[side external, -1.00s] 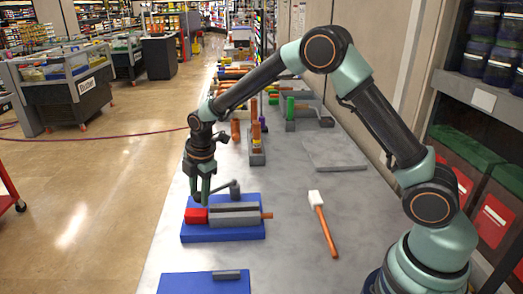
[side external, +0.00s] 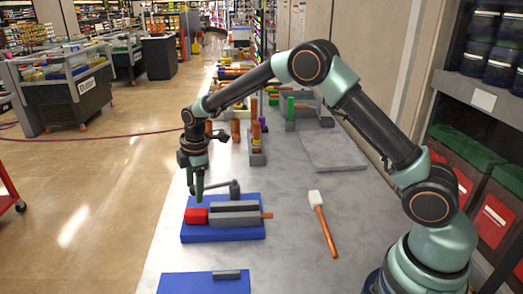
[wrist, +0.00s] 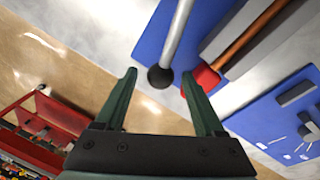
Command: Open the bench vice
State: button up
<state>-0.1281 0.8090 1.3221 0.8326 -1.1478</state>
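The bench vice has a blue base (side external: 222,234), two grey jaw bars (side external: 234,219), a red block (side external: 196,216) at its left end and an orange rod end at its right. A grey handle (side external: 222,187) with an upright post rises behind the jaws. My gripper (side external: 197,192) points down above the red block, at the handle's left end. In the wrist view my gripper (wrist: 159,74) is open, and the handle's dark ball (wrist: 160,77) shows between the fingertips. The right fingertip overlaps the red block (wrist: 207,77) in the picture. Whether either finger touches anything cannot be told.
A hammer with a white head (side external: 315,198) and orange handle lies right of the vice. Another blue base (side external: 205,284) lies nearer the camera. A flat grey plate (side external: 333,150) and several coloured parts stand farther back. The bench's left edge runs close beside the vice.

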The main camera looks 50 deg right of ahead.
notch_tip(320, 180, up, 12)
jog(key=s, duration=0.2)
dwell(0.4)
jog(key=shift+d, duration=0.15)
jog(key=f+n, duration=0.1)
jog(key=f, duration=0.3)
jog(key=w+f+n, duration=0.1)
jog(key=f+n, duration=0.1)
jog(key=f, duration=0.2)
jog(key=w+f+n, duration=0.1)
jog(key=f, duration=0.3)
dwell(0.4)
grip_shut()
jog(key=shift+r, duration=0.1)
dwell(1.1)
